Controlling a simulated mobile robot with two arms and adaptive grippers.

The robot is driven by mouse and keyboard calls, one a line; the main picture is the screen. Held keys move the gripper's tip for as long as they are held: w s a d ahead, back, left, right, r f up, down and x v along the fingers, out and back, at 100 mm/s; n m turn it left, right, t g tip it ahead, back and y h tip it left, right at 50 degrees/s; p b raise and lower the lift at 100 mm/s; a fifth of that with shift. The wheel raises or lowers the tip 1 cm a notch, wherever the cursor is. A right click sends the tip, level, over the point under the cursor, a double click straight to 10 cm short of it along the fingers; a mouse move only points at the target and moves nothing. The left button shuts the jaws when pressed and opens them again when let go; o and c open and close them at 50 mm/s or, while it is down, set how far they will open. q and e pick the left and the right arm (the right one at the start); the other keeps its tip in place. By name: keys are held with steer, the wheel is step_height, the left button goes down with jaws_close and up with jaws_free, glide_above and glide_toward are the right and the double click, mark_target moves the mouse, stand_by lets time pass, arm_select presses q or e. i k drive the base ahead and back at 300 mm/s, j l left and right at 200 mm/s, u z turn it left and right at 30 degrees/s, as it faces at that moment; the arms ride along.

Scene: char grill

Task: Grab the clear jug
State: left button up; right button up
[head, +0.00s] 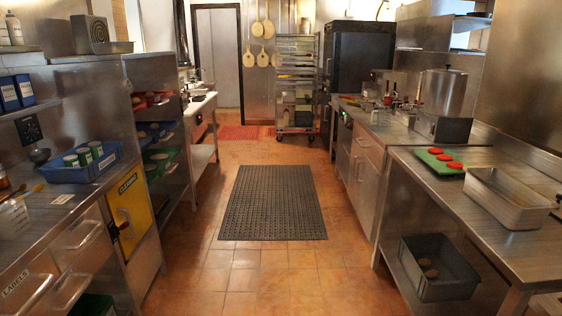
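A clear, see-through container (13,219) stands on the left steel counter, cut off by the left picture edge; it looks like a jug, but I cannot make out its handle or spout. A smaller pale, see-through vessel (378,117) stands far off on the right counter; it is too small to tell whether it is a jug. Neither of my grippers shows clearly in the head view.
A blue tray (88,166) with several green-banded cups stands near the left container. The aisle with a black mat (272,202) is clear.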

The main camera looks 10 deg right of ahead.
mark_target(384, 115)
steer(key=i+z, duration=0.25)
steer(key=i, duration=3.6)
steer(key=i+j, duration=0.15)
steer(key=i, duration=1.4)
steer(key=i+z, duration=0.1)
steer(key=i, duration=1.45)
steer(key=i+z, duration=0.45)
steer(key=i+j+z, duration=0.2)
steer(key=i+z, duration=0.25)
steer(key=i+j+z, duration=1.1)
steer(key=z, duration=0.2)
steer(key=i+j+z, duration=0.15)
steer(key=j+z, duration=0.25)
steer(key=i+j+z, duration=0.15)
steer(key=z, duration=0.3)
steer(key=j+z, duration=0.85)
steer(key=i+j, duration=0.05)
